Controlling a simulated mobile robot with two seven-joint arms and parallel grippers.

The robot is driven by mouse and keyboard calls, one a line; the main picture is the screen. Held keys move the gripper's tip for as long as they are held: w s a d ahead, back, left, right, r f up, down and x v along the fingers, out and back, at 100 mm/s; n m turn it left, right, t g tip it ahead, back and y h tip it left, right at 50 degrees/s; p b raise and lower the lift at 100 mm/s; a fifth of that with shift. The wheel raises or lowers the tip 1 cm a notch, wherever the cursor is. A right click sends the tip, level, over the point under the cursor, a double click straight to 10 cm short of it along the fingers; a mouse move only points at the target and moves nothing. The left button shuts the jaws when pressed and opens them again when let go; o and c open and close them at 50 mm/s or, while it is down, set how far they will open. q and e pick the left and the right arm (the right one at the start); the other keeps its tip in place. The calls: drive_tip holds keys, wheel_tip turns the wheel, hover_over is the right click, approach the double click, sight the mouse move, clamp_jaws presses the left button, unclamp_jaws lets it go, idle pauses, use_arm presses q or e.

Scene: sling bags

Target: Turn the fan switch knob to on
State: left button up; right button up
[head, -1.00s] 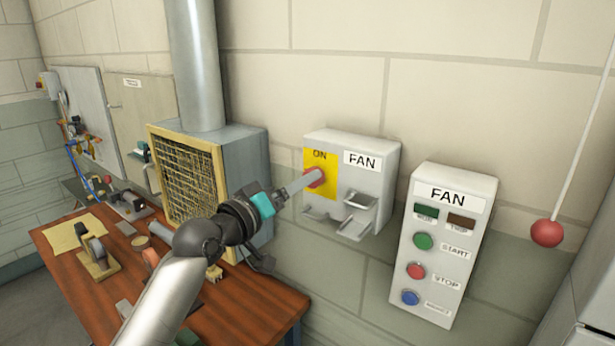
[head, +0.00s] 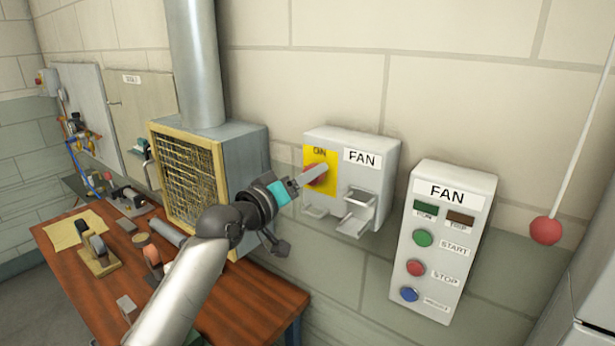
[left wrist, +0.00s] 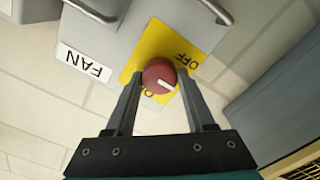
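The red fan switch knob (head: 316,174) sits on a yellow plate (head: 333,182) on the grey fan switch box (head: 376,179) on the wall. My left gripper (head: 318,172) reaches it from the left, and its fingers partly hide the knob. In the left wrist view, the knob (left wrist: 158,77) lies between the two open fingertips (left wrist: 159,72), with a small gap seeming to show on each side. Its white mark points to the lower right of that picture. The word OFF shows on the yellow plate (left wrist: 150,45); the other label is mostly hidden by the knob. My right gripper is not in view.
Metal brackets (head: 357,212) stick out from the box beside the knob. A second FAN panel (head: 441,240) with buttons hangs to the right. A red ball (head: 546,231) hangs on a cord. A caged heater-like unit (head: 190,180) and a cluttered wooden bench (head: 250,305) are at left.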

use_arm(q)
clamp_jaws()
drive_tip(key=shift+m, duration=0.3)
drive_tip(key=m+p, duration=0.1)
drive_tip(key=m, duration=1.6)
drive_tip(key=shift+s+d, duration=0.1)
drive_tip(key=shift+d, duration=0.05)
drive_tip(key=shift+m, duration=0.4)
idle(0.4)
drive_tip(key=shift+o, duration=2.4)
unclamp_jaws()
